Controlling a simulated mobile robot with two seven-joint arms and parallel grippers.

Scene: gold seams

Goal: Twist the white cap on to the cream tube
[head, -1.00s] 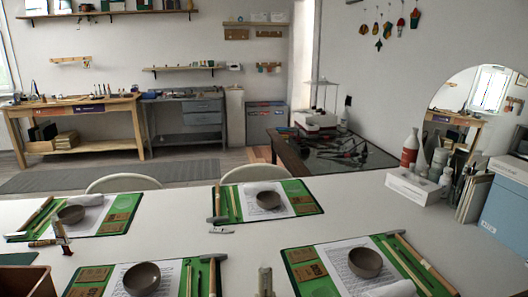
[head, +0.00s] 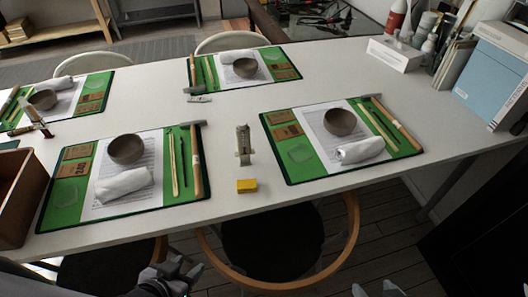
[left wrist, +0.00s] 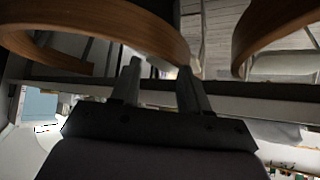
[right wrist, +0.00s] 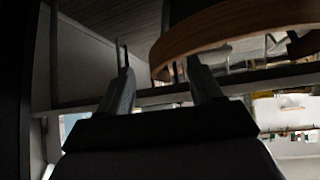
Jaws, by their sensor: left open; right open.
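A pale cream upright object (head: 243,140), which looks like the tube, stands on the white table between the two front mats. A small yellow block (head: 246,186) lies in front of it. I cannot make out a separate white cap; it may be too small to tell. My left gripper (head: 178,271) is open and empty, in front of and below the table's front edge at left. My right gripper (head: 373,289) is open and empty at the bottom right, also short of the table. The left wrist view (left wrist: 160,70) and right wrist view (right wrist: 160,68) show spread, empty fingers.
Green mats with bowls (head: 126,149), cloths and tools cover much of the table (head: 225,215). A brown box (head: 18,200) stands at the left, a white box (head: 394,54) at the back right. A wooden-rimmed chair (head: 345,245) is below the front edge.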

